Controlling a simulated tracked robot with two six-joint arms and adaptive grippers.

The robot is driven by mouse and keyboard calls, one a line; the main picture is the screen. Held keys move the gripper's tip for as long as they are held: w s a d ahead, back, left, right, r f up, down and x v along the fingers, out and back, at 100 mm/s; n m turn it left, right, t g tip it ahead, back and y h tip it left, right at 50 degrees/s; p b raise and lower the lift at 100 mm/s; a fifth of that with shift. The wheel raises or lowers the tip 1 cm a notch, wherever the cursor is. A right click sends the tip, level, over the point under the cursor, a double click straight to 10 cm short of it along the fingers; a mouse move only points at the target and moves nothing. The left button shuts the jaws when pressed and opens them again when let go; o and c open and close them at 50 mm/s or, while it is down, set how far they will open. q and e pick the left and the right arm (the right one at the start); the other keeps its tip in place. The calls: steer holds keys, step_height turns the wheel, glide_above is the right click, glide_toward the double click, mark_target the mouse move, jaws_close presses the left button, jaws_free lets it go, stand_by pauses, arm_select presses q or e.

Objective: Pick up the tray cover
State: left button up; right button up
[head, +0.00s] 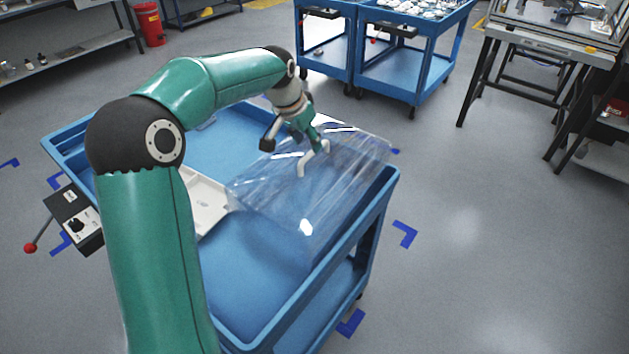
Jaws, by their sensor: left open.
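The tray cover (345,185) is a clear, shiny sheet-like box. It lies tilted over the right part of the blue cart (383,200), with its far corner reaching past the cart's edge. My left gripper (314,160) is open at the cover's upper side, its fingers pointing down over it. I cannot tell whether a finger touches the cover. A white tray (207,198) sits on the cart to the left of the cover, partly hidden by my left arm. My right gripper does not show.
A control box (75,218) with a red-knobbed lever is at the cart's left side. The cart's near top (245,275) is bare. Blue carts (400,70) and a workbench (545,45) stand behind. A red bin (150,25) is at the back left. The floor right of the cart is clear.

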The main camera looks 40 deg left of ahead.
mark_target(314, 182)
arm_select(q)
steer(key=shift+w+d+p+x, duration=0.1)
steer(key=shift+p+x, duration=0.1)
steer(key=shift+x, duration=0.7)
steer(key=shift+w+d+p+x, duration=0.1)
steer(key=shift+p+x, duration=0.1)
steer(key=shift+x, duration=0.65)
steer(key=shift+d+p+x, duration=0.15)
steer(key=shift+p+x, duration=0.05)
steer(key=shift+x, duration=0.7)
steer(key=shift+r, duration=0.1)
steer(key=shift+c, duration=0.2)
jaws_close()
